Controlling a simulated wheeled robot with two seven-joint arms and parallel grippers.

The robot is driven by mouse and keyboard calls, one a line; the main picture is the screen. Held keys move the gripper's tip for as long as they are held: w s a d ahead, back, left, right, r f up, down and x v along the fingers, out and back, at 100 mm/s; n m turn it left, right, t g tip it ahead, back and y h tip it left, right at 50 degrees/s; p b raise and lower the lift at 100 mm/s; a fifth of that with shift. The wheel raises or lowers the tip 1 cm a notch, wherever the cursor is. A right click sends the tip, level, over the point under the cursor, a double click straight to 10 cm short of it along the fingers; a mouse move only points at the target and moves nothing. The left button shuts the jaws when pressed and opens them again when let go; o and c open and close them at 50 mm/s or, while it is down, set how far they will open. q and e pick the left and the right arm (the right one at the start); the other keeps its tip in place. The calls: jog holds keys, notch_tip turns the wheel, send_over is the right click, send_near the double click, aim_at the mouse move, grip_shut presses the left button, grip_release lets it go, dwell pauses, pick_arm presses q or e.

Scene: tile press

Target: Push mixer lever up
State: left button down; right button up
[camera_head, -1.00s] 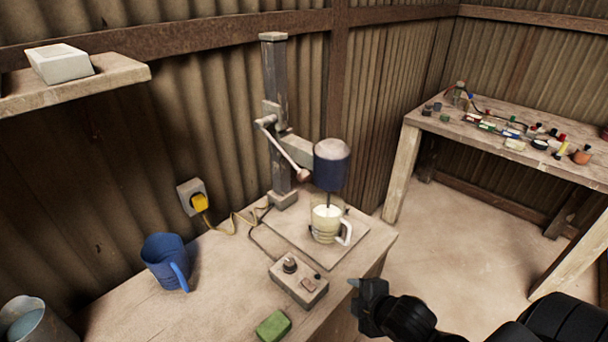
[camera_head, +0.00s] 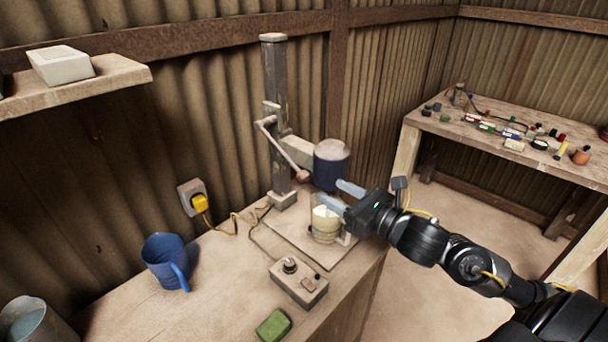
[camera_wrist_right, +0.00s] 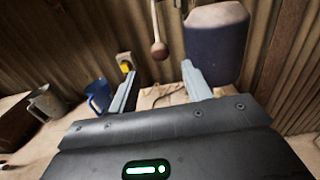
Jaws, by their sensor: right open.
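The mixer stands on the workbench, with a grey upright post (camera_head: 278,100) and a dark blue motor head (camera_head: 331,168) on a side arm. Its lever (camera_head: 285,150) slants down to the right and ends in a round brownish knob (camera_head: 303,176). In the right wrist view the knob (camera_wrist_right: 159,50) is ahead, above the gap between the fingers. A cream mug (camera_head: 324,226) stands under the head, partly hidden by my gripper. My right gripper (camera_head: 341,196) is open and empty, in front of the head and above the mug, apart from the knob. My left gripper is not in view.
A control box (camera_head: 299,284), a green block (camera_head: 273,325), a blue mug (camera_head: 167,262) and a metal pail (camera_head: 30,322) are on the bench. A yellow plug (camera_head: 200,203) sits in the wall socket. A shelf (camera_head: 110,80) juts out at upper left.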

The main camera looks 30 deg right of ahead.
aim_at(309, 177)
jog(key=p+x, duration=0.1)
jog(key=x, duration=0.3)
jog(key=p+x, duration=0.2)
jog(key=x, duration=0.2)
jog(key=shift+w+a+r+p, duration=0.1)
jog(key=shift+w+r+p, duration=0.1)
jog(key=shift+w+p, duration=0.1)
jog(key=shift+x, duration=0.9)
jog(key=shift+f, duration=0.2)
jog(key=shift+s, duration=0.1)
grip_shut()
